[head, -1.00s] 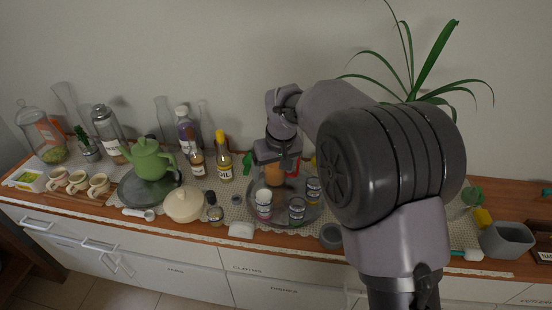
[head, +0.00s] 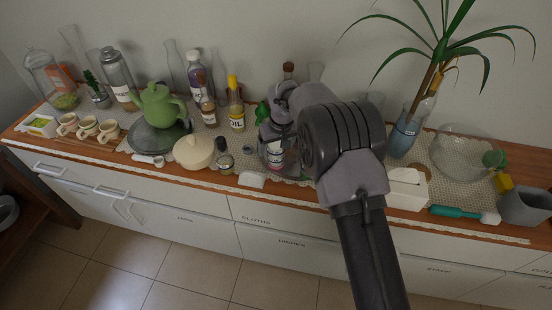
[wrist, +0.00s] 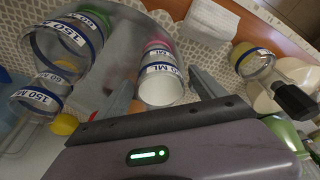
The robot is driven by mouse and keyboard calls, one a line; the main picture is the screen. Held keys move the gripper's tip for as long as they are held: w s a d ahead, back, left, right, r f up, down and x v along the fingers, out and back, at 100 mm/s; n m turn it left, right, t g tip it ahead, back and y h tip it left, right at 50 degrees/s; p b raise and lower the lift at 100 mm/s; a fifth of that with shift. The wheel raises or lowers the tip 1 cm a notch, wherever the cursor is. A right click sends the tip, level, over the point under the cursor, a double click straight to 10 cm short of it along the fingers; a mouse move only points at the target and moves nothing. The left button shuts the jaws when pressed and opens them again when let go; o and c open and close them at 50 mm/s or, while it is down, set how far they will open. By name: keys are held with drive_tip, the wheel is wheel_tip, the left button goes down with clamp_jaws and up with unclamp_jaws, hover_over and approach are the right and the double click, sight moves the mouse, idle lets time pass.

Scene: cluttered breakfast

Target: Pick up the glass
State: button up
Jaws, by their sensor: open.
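A small clear glass (wrist: 158,72) with a blue-banded ML label and a pink tint at its far end shows in the wrist view. It lies between the two open fingers of my gripper (wrist: 163,88), with a gap visible on the right side. In the head view a labelled glass (head: 275,153) shows just below my gripper (head: 274,138), partly hidden by the arm.
The glasses stand on a round grey tray (wrist: 112,75). A tissue box (head: 407,190), a blue vase (head: 402,140) and a glass bowl (head: 465,155) are to the right.

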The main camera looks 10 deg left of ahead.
drive_tip(key=shift+r, duration=0.15)
drive_tip(key=c, duration=1.6)
drive_tip(key=shift+r, duration=0.2)
drive_tip(key=s+d+r+p, duration=0.1)
drive_tip(key=s+d+r, duration=0.1)
drive_tip(key=s, duration=0.5)
drive_tip(key=s+d+r+p, duration=0.2)
drive_tip(key=s+d, duration=0.2)
drive_tip(key=s, duration=0.3)
drive_tip(key=shift+s+d+r+p, duration=0.25)
drive_tip(key=shift+s+d+p, duration=0.05)
drive_tip(key=shift+s+d, duration=0.05)
